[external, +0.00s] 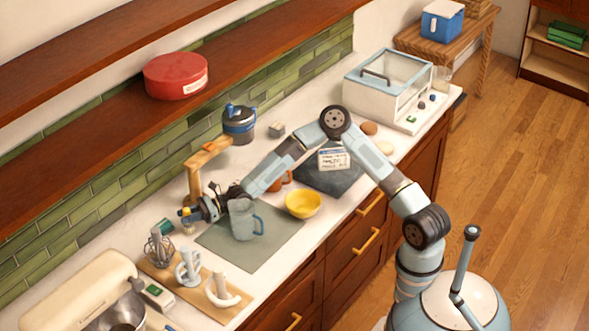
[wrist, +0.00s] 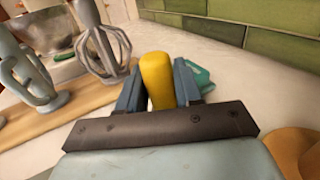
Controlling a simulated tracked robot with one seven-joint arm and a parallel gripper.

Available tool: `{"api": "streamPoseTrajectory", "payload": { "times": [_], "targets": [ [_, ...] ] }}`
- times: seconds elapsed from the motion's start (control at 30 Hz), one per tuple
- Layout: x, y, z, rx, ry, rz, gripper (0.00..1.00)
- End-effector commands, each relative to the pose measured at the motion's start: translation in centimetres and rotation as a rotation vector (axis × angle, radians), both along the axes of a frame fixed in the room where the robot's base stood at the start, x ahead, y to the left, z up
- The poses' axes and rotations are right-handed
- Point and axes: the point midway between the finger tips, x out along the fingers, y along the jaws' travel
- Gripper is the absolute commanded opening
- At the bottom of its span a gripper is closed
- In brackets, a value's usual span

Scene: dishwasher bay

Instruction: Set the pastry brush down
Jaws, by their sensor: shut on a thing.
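The pastry brush (wrist: 158,78) shows in the wrist view as a thick yellow shape upright between my fingers. My gripper (wrist: 158,88) is shut on it, one blue-grey finger on each side. In the external view my gripper (external: 193,214) is low over the white counter, between the wooden stand and the whisk, with a bit of yellow at its tip. The brush's far end is hidden. I cannot tell whether the brush touches the counter.
A whisk attachment (external: 159,249) and other mixer tools stand on a wooden board (external: 210,300). A teal thing (wrist: 198,76) lies close beyond my fingers. A grey-blue jug (external: 243,219) stands on the mat (external: 275,250) beside a yellow bowl (external: 303,204). A wooden stand (external: 195,178) rises behind.

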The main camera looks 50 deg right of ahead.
Motion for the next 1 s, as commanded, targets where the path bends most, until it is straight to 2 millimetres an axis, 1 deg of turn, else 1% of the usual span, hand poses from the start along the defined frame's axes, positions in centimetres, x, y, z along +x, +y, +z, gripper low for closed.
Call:
{"api": "streamPoseTrajectory", "payload": {
  "times": [0.07, 0.1, 0.33, 0.67, 0.83, 1.0],
  "targets": [
    [0.0, 0.0, -0.1, 0.0, 0.001, 0.0, 0.0],
    [0.0, 0.0, -0.1, 0.0, 0.001, 0.0, 0.37],
    [0.0, 0.0, -0.1, 0.0, 0.001, 0.0, 0.59],
    [0.0, -0.1, 0.1, 0.0, 0.0, 0.0, 0.6],
    [-0.7, -1.5, 0.0, 0.0, 0.003, -0.001, 0.6],
    [-1.8, -3.8, 0.0, 0.0, 0.003, -0.002, 0.6]
  ]
}}
